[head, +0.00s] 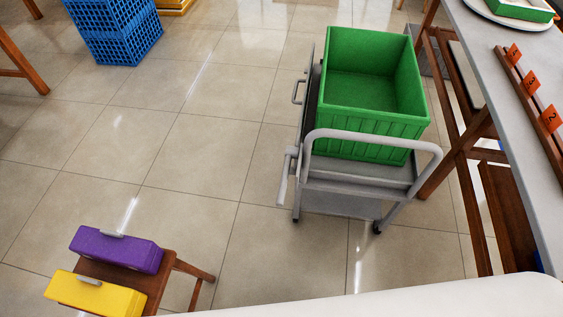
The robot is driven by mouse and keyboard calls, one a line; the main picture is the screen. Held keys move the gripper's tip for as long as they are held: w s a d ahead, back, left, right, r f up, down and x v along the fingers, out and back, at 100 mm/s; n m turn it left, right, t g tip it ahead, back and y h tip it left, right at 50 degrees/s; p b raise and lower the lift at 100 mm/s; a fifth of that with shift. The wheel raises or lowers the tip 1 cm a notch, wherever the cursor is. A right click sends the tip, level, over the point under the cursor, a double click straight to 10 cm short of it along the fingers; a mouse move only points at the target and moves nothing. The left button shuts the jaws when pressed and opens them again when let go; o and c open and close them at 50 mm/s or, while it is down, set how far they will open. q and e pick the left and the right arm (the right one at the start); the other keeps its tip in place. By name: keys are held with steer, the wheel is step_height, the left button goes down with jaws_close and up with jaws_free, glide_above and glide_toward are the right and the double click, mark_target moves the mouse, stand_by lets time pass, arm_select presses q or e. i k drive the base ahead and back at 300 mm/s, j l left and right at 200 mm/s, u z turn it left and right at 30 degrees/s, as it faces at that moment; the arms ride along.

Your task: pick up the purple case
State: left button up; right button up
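The purple case (117,251) lies on a small brown wooden stool (168,279) at the lower left of the head view. It is a long box with a light grey handle or clasp on its upper side. A yellow case (98,294) of similar shape lies beside it on the same stool, nearer the bottom edge. Neither of my grippers shows in the head view.
A grey cart (352,184) carrying an empty green crate (372,90) stands right of centre. A grey-topped table (515,110) with orange numbered tags runs along the right. Blue crates (112,30) stand at the upper left. Tiled floor (190,150) between is clear.

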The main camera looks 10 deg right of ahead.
mark_target(113, 247)
steer(key=u, duration=1.6)
